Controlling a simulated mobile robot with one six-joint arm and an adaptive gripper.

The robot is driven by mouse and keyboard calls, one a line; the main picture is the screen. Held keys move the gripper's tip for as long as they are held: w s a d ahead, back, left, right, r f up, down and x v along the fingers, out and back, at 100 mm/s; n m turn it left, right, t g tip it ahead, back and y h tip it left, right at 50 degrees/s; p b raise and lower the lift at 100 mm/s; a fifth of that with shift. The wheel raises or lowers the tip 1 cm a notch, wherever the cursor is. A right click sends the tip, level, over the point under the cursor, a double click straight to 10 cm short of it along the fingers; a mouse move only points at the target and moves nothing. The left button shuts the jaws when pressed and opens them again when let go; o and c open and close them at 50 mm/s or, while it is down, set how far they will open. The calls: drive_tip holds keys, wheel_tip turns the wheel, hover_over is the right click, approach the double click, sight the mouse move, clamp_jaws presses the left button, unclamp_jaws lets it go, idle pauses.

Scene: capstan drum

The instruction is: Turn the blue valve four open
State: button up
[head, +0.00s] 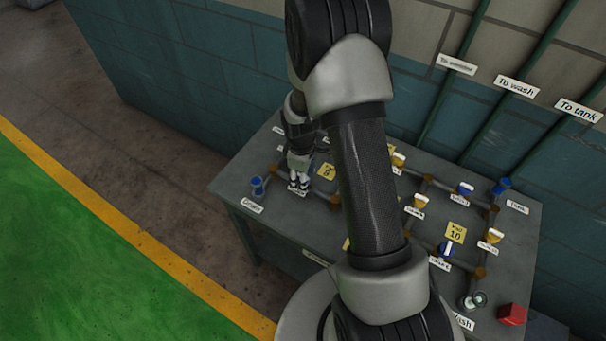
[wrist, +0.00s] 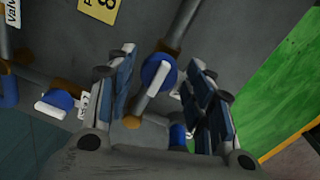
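A blue valve (wrist: 152,68) with a white handle bar sits on a grey pipe in the wrist view, between the two fingers of my gripper (wrist: 160,72). The fingers are apart, with visible gaps on both sides of the knob. In the head view my gripper (head: 298,180) is low over the left part of the pipe table and hides the valve beneath it. The label beside the valve is mostly covered, so I cannot read its number. Another blue valve (wrist: 60,102) with a white handle shows at the left of the wrist view.
The table (head: 232,190) carries pipes, blue valves (head: 466,188), yellow valves (head: 416,205) and yellow number cards (head: 455,232). A blue post (head: 257,187) stands left of my gripper. A red box (head: 512,314) is at the right. Vertical pipes run up the wall behind.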

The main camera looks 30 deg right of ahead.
drive_tip(key=shift+o, duration=0.3)
wheel_tip(320, 180, up, 12)
drive_tip(key=shift+s+a, duration=0.35)
idle(0.5)
